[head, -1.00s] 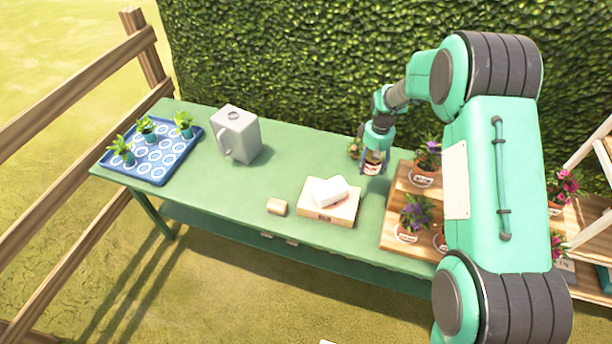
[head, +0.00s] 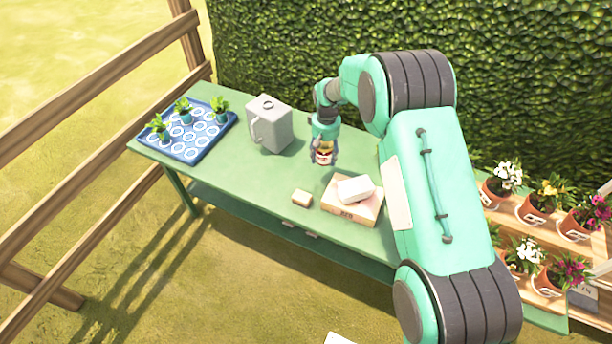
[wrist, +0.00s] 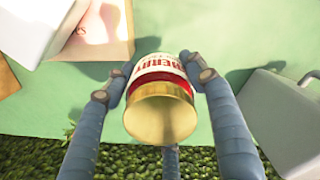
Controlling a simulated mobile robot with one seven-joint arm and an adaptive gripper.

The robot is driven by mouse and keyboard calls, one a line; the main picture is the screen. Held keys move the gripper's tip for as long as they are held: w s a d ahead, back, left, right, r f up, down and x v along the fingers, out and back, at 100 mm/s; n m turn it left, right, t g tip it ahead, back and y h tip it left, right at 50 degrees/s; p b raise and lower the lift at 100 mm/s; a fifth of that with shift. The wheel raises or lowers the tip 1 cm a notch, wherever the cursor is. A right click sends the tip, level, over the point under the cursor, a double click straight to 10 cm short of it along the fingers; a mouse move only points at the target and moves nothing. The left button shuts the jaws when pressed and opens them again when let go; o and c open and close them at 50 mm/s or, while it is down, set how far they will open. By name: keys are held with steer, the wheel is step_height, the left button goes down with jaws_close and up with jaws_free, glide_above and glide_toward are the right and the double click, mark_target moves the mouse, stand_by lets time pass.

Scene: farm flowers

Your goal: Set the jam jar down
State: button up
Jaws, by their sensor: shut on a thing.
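The jam jar (head: 324,152) is held in my gripper (head: 323,158) above the green table (head: 240,185), between the grey jug and the wooden box. In the wrist view the jar (wrist: 161,112) shows its gold lid toward the camera, with a white and red label reading "BERRY". My gripper's fingers (wrist: 160,80) are shut on its sides. A dark shadow lies on the table beside the jar. The exact height of the jar over the table is hard to tell.
A grey jug (head: 270,124) stands left of the jar. A blue tray (head: 190,140) with small plants is at the far left. Potted flowers (head: 540,200) stand at right.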

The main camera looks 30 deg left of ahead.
glide_above(306, 177)
steer(key=shift+w+a, duration=0.1)
stand_by(0.3)
steer(key=shift+f, duration=3.05)
steer(key=shift+f+b, duration=0.45)
steer(key=shift+f, duration=1.45)
steer(key=shift+f, duration=0.1)
steer(key=o, duration=1.6)
